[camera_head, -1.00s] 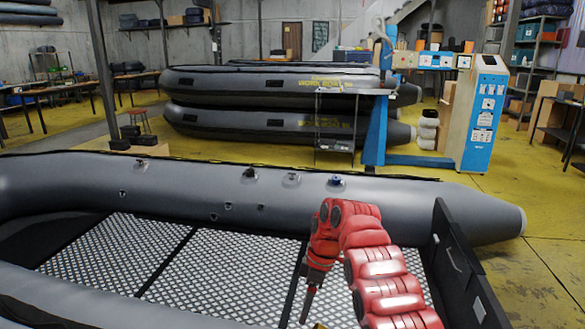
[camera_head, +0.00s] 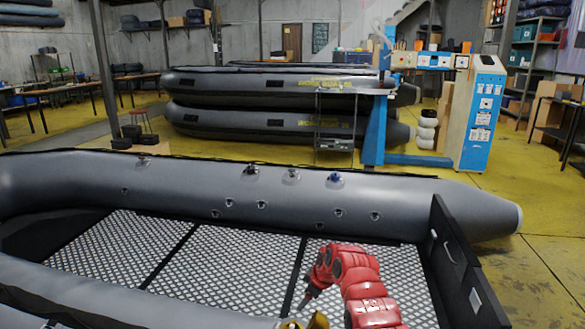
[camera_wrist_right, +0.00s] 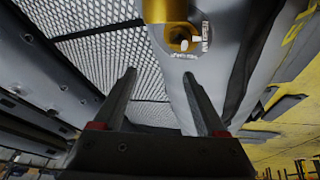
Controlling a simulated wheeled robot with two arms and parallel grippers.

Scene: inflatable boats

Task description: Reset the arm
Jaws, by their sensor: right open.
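My right arm (camera_head: 348,268), red and jointed, comes in from the bottom edge of the head view, over the near grey inflatable boat (camera_head: 400,190). In the right wrist view my right gripper (camera_wrist_right: 160,82) has its two dark fingers wide apart, with nothing between them. A brass-coloured cylinder (camera_wrist_right: 170,32) shows just beyond the fingers, close to a valve-like fitting on a grey tube; I cannot tell whether they touch. A brass part (camera_head: 318,321) also shows at the bottom edge of the head view. My left gripper is not in view.
The boat has a patterned metal floor (camera_head: 225,260) and a black end board (camera_head: 462,265). Valves sit along its far tube. Behind stand stacked boats (camera_head: 255,120), a small metal rack (camera_head: 336,158) and a blue-and-white machine (camera_head: 480,115). Yellow floor (camera_head: 560,215) is clear at right.

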